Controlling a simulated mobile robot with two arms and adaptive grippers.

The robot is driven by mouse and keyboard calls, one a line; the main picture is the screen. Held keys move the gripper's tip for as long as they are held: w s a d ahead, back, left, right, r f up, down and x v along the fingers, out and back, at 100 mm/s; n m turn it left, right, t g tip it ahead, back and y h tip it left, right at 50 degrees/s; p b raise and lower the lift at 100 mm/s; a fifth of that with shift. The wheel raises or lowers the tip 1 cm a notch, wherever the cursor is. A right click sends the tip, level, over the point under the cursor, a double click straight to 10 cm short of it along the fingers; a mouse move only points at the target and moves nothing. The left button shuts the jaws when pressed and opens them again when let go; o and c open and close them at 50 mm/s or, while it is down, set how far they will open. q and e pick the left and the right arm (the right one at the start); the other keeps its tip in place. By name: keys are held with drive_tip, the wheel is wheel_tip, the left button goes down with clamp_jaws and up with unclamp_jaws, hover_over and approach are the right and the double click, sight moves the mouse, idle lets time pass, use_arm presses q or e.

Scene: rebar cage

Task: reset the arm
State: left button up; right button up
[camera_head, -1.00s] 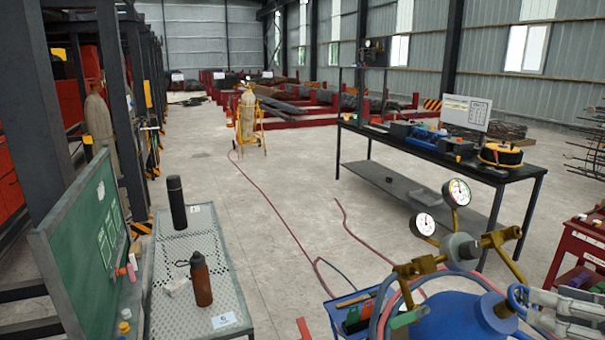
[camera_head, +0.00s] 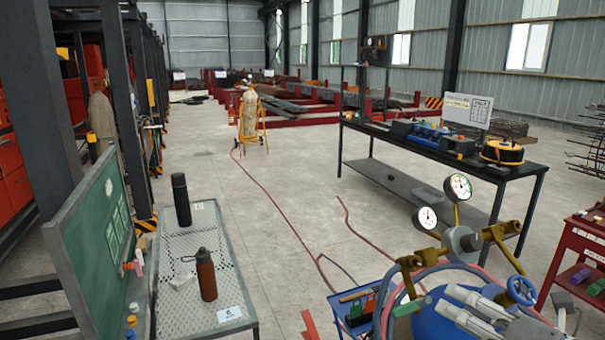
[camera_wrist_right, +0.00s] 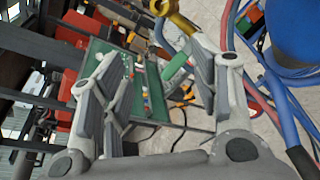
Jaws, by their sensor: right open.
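My right gripper (camera_head: 448,300) is at the lower right of the head view, in front of the blue cylinder (camera_head: 430,324) and just below the brass regulator (camera_head: 462,243). Its fingers point left. In the right wrist view the fingers of my right gripper (camera_wrist_right: 152,70) stand apart with nothing held between them. The blue cylinder (camera_wrist_right: 298,35) shows there at the upper right, and the green torch handle (camera_wrist_right: 176,67) shows near the right finger. My left gripper is in neither view.
Hoses (camera_head: 388,310) loop around the cylinder. A blue bin (camera_head: 352,312) stands left of it. A red cart (camera_head: 585,245) is at the right edge. A perforated table (camera_head: 180,290) with two bottles is at the left. A black workbench (camera_head: 410,190) stands behind.

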drive_tip(key=a+f+m, duration=0.1)
drive_tip(key=f+m, duration=0.1)
drive_tip(key=w+a+f+m+h, duration=0.1)
drive_tip(key=a+m, duration=0.1)
drive_tip(key=m, duration=0.1)
drive_tip(key=a+f+m+t, duration=0.1)
drive_tip(key=f+m, duration=0.1)
drive_tip(key=shift+w+a+f+m, duration=0.25)
drive_tip(key=shift+a+f+m, duration=0.1)
drive_tip(key=shift+a+m, duration=0.05)
drive_tip(key=s+f+m+g+h, duration=0.6)
drive_tip(key=s+f+m+g, duration=0.5)
drive_tip(key=s+f+m, duration=1.35)
wheel_tip(320, 180, down, 27)
drive_tip(key=w+n+g+b, duration=0.1)
drive_tip(key=n, duration=0.1)
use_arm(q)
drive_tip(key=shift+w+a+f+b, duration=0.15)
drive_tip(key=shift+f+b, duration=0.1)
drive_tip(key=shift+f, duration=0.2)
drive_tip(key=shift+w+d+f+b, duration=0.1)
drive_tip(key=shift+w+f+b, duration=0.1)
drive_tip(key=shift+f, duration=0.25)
use_arm(e)
drive_tip(key=s+d+f+g, duration=0.1)
drive_tip(key=s+d+f, duration=0.1)
drive_tip(key=s+f, duration=1.5)
drive_tip(key=shift+d+f+g, duration=0.25)
drive_tip(key=shift+f+g, duration=0.05)
drive_tip(key=shift+f, duration=0.25)
